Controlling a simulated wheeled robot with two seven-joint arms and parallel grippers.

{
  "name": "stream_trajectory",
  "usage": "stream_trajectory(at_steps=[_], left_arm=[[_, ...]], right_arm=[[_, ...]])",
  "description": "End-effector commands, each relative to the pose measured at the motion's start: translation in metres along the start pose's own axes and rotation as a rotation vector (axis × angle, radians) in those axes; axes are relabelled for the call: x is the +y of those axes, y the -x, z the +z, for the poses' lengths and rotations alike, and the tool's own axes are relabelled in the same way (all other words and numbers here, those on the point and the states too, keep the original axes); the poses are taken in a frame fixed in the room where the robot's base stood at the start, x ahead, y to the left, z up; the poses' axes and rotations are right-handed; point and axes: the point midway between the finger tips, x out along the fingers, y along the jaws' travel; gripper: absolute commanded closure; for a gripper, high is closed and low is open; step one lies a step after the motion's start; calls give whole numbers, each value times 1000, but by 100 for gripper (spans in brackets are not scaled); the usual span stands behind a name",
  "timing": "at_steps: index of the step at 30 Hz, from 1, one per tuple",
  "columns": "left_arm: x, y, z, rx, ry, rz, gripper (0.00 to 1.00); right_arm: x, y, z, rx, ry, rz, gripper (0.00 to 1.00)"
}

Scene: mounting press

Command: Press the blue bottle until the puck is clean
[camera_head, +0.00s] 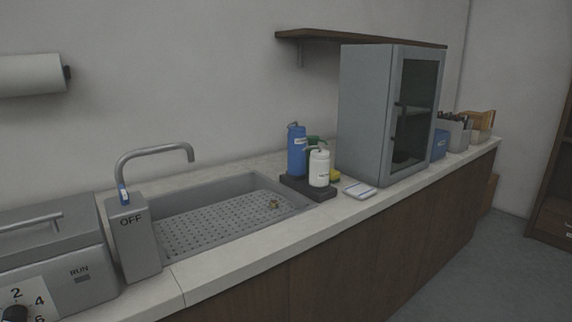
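The blue bottle (297,152) stands upright at the back of a dark tray (318,194) on the counter, just right of the sink. A white pump bottle (319,168) stands in front of it on the same tray, and a green-topped bottle (316,141) is partly hidden behind. A small brass-coloured object (274,203) sits on the perforated sink floor near its right end. It is too small to tell whether it is the puck or whether it is clean. Neither of my grippers is in view.
The grey sink (215,223) has a tap (153,150) and a grey box marked OFF (134,238) at its left. A machine marked RUN (55,255) stands far left. A grey glass-door cabinet (365,115) stands right of the tray. A white dish (360,191) lies between.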

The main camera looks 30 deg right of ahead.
Motion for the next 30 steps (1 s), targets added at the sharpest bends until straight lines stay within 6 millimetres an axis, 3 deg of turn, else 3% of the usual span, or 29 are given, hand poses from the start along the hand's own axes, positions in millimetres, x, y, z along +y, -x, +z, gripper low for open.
stream_trajectory(at_steps=[11, 16, 30], left_arm=[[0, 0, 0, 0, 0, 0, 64], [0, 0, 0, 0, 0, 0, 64], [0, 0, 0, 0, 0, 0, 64]], right_arm=[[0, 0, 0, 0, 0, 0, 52], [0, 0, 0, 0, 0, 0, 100], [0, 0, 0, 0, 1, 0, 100]])
